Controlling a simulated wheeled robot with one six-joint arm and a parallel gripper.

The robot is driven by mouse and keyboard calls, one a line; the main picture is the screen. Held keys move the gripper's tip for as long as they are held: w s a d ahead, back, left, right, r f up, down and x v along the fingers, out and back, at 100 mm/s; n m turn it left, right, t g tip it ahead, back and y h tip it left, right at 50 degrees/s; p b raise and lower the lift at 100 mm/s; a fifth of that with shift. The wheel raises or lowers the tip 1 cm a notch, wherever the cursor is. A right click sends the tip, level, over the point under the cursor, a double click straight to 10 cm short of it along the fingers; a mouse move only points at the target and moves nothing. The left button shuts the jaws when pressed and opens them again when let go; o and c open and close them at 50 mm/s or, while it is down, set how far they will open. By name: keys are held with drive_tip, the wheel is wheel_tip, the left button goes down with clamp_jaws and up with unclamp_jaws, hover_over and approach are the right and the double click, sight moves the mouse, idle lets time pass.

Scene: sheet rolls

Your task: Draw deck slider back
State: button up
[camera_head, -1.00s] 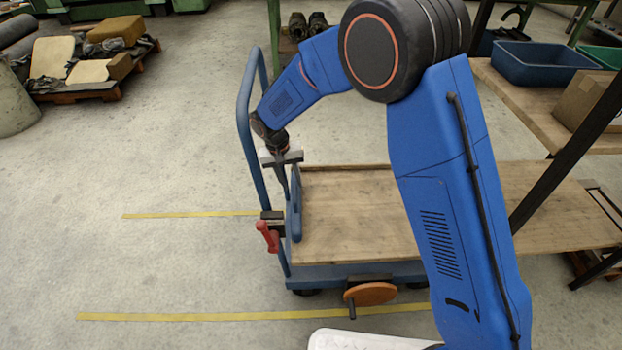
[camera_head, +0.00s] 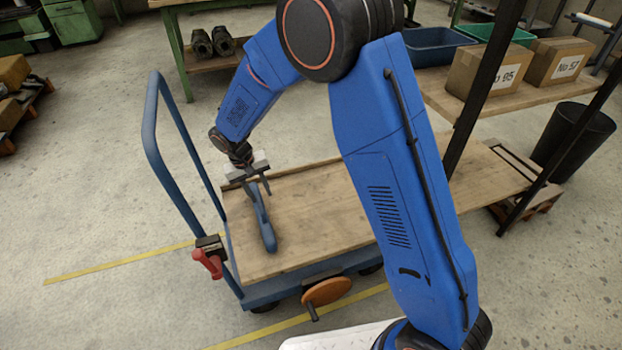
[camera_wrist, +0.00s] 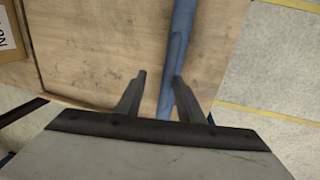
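The deck slider (camera_head: 264,228), a blue bar, stands across the wooden deck (camera_head: 325,215) of a blue cart, a little in from the deck's left edge. My gripper (camera_head: 257,190) is at its far end, fingers pointing down. In the wrist view the blue slider (camera_wrist: 178,50) runs between my gripper's spread fingers (camera_wrist: 157,92), closer to the right finger. A gap shows on the left side. I cannot tell whether the right finger touches it.
The cart's blue push handle (camera_head: 150,140) rises at the left. A red lever (camera_head: 208,262) and an orange handwheel (camera_head: 327,291) stick out from the cart. A shelf with cardboard boxes (camera_head: 491,68) and a black post (camera_head: 487,85) stands right.

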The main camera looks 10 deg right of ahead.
drive_tip(key=w+d, duration=0.1)
drive_tip(key=d, duration=0.8)
drive_tip(key=w+d, duration=0.2)
drive_tip(key=d, duration=0.7)
drive_tip(key=shift+w, duration=0.25)
drive_tip(key=a+r, duration=0.2)
drive_tip(key=r, duration=0.8)
drive_tip(key=a+r, duration=0.2)
drive_tip(key=r, duration=0.7)
drive_tip(key=shift+s+r, duration=0.35)
drive_tip(key=shift+s, duration=0.05)
idle(1.1)
drive_tip(key=shift+f, duration=0.1)
wheel_tip(320, 180, down, 20)
drive_tip(key=d, duration=0.2)
drive_tip(key=shift+d+r, duration=0.25)
drive_tip(key=shift+d, duration=0.15)
idle(0.3)
clamp_jaws()
